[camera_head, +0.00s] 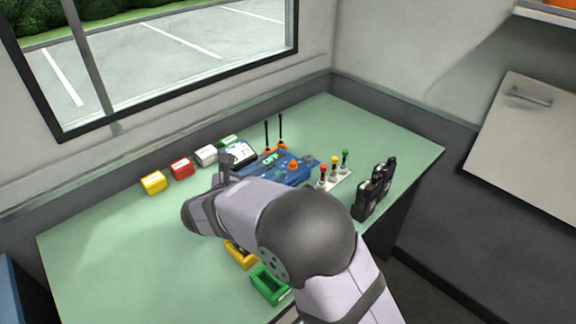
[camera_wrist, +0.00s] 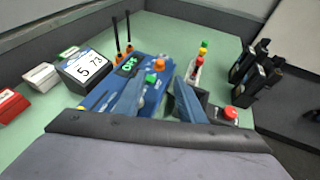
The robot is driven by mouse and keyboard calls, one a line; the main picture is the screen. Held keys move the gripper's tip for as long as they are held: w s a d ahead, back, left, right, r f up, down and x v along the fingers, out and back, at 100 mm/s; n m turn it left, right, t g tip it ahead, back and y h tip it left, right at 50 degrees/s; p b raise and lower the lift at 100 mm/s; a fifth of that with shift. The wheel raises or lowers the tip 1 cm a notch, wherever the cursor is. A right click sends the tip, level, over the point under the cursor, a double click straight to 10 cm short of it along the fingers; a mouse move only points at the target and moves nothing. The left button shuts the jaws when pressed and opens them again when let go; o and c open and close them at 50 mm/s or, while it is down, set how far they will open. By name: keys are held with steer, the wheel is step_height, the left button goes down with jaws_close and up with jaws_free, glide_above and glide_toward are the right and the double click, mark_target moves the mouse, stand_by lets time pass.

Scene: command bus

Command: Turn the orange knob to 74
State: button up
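The orange knob (camera_head: 293,165) sits on top of a blue console (camera_head: 262,176). In the wrist view the orange knob (camera_wrist: 160,63) is beyond the fingertips, behind a green button (camera_wrist: 150,78). A tilted white display (camera_wrist: 88,67) on the console's left reads 5 and 73. A small dark panel (camera_wrist: 128,66) shows green letters that look like OFF. In the head view my arm hides much of the gripper and the console's near side.
Two black antennas with orange bases (camera_head: 267,148) stand behind the console. Red, yellow and green levers (camera_head: 334,170) and black radios (camera_head: 375,190) are to the right. Yellow (camera_head: 153,183), red (camera_head: 181,169) and white (camera_head: 206,155) boxes line the back left. A green tray (camera_head: 268,286) is in front.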

mark_target(291, 163)
steer(key=x, duration=0.4)
steer(key=p+x, duration=0.1)
steer(key=x, duration=0.7)
steer(key=shift+f+p, duration=0.35)
steer(key=shift+p, duration=0.05)
jaws_close()
